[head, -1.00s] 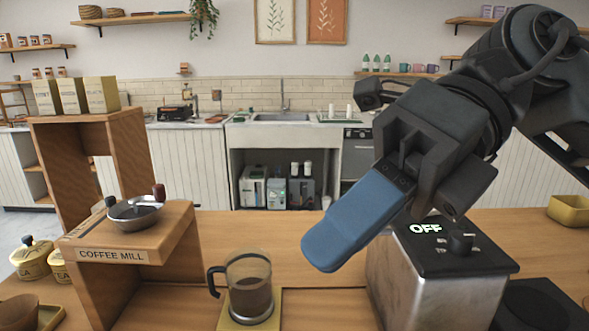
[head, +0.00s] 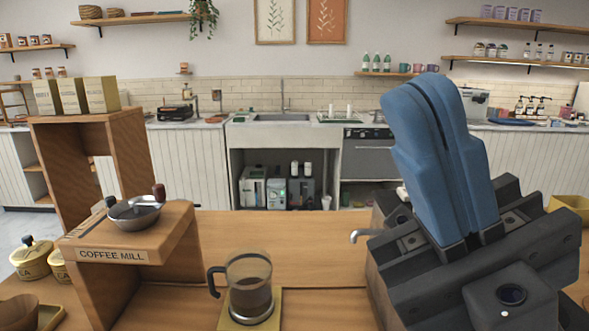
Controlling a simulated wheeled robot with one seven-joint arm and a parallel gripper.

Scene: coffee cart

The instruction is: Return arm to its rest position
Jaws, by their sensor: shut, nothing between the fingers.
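My gripper (head: 433,92) is in the right half of the head view, its two blue fingers pointing up and lying together, with nothing between them. Its dark body fills the lower right and hides most of the metal machine (head: 374,268) behind it, including the machine's top. My gripper is clear of the French press (head: 249,285), which stands upright with dark contents on a yellow mat (head: 277,314) left of it.
A wooden coffee mill stand (head: 168,247) with a metal bowl (head: 135,213) is at the left. Yellow canisters (head: 31,260) stand at the far left. A yellow tray (head: 570,206) is at the right edge. The counter behind the press is clear.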

